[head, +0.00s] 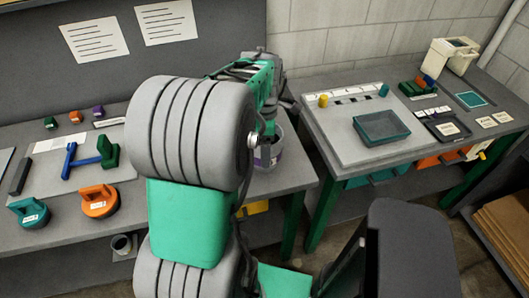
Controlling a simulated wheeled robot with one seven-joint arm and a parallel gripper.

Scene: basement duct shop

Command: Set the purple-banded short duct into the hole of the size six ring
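A grey, open-topped round thing (272,150) with a purple patch on its side stands near the right end of the left bench. My arm hides part of it, and I cannot tell whether it is the purple-banded short duct. I cannot make out a ring marked size six; labels are too small to read. My arm fills the middle of the view and reaches over the bench. Its dark far end, with my gripper (286,103), is mostly hidden behind the arm links. I cannot see its fingers or anything held.
The left bench holds an orange round tool (99,202), a teal round tool (28,212), a blue bar piece (84,161) and small coloured blocks. A gap separates the tables.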

